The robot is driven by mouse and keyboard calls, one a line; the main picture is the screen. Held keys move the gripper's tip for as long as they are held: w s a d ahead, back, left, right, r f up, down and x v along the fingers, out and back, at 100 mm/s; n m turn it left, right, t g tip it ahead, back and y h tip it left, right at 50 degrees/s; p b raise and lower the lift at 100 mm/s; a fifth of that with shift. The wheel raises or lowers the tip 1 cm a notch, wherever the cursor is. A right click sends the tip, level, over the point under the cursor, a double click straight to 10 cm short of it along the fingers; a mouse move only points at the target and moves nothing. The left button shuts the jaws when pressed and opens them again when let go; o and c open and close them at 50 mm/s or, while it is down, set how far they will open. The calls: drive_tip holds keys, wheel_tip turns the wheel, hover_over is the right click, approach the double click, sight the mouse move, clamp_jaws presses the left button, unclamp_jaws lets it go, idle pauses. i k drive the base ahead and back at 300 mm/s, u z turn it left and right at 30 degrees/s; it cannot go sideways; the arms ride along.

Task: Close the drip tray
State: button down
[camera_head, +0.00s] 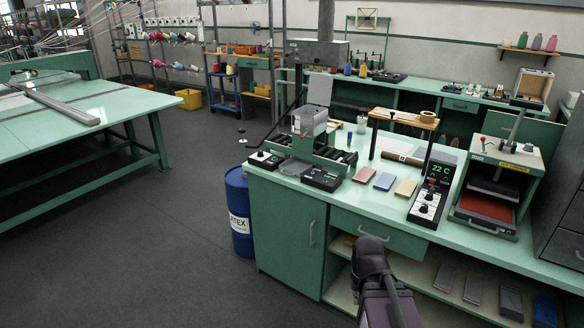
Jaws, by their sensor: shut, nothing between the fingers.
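The drip tray cannot be told for certain in this view. The most tray-like part is a low dark tray with a red top (486,208) at the base of the pale green press (509,158), at the right of the workbench. A small handle shows at its front edge, and the tray seems to stick out toward the front. How far it is out is hard to tell. A dark link of my arm rises at the bottom centre in front of the bench. My gripper's fingers do not show.
The green workbench (268,191) carries a roller machine (313,140), coloured blocks (384,181) and a control box reading 22 C (433,190). A blue drum (238,210) stands at its left end. A green table (70,118) is at far left. The floor between is clear.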

sight(294, 166)
drive_tip(key=z, duration=0.25)
drive_tip(key=i, duration=1.55)
drive_tip(key=u, duration=0.4)
